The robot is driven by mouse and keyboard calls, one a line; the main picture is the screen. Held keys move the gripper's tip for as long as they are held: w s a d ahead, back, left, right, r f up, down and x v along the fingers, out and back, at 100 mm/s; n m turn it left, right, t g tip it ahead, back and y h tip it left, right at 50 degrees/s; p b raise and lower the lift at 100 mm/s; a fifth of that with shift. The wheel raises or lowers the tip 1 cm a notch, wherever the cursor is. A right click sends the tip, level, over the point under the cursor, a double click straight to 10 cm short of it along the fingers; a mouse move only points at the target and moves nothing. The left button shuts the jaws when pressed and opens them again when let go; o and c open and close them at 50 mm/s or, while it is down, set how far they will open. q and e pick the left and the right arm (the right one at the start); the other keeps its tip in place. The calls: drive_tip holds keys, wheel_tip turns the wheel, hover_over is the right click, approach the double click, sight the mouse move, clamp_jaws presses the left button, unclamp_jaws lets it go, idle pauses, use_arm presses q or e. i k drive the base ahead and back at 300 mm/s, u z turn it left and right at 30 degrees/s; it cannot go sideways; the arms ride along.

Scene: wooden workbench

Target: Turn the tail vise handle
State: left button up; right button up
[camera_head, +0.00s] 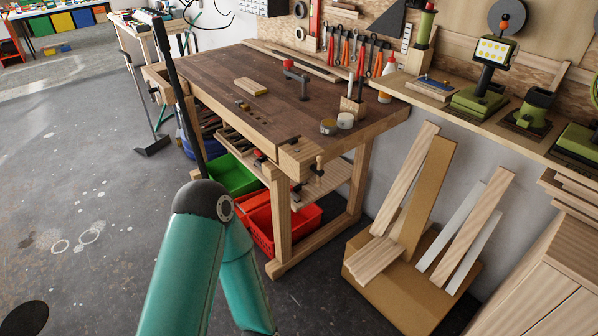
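The wooden workbench (215,85) stands in the middle of the view with a dark brown top. A wooden vise block (302,152) sits at its near right corner. A small handle (319,166) with a wooden bar shows just below and beside this block, apparently the tail vise handle. A second dark fitting with a wooden bar (297,190) hangs lower by the near leg. They are too small to tell their exact angle. A teal arm of mine with a black joint rises in the foreground, clear of the vise. Neither gripper shows.
A wood block (251,87), a clamp (297,78) and a pencil holder (352,104) are on the benchtop. Green (232,175) and red (260,226) bins sit underneath. A cardboard box (392,290) with planks stands right of the bench. Floor at left is mostly clear.

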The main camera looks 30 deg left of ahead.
sight(318, 169)
drive_tip(key=z, duration=0.2)
drive_tip(key=i, duration=0.85)
drive_tip(key=u, duration=0.1)
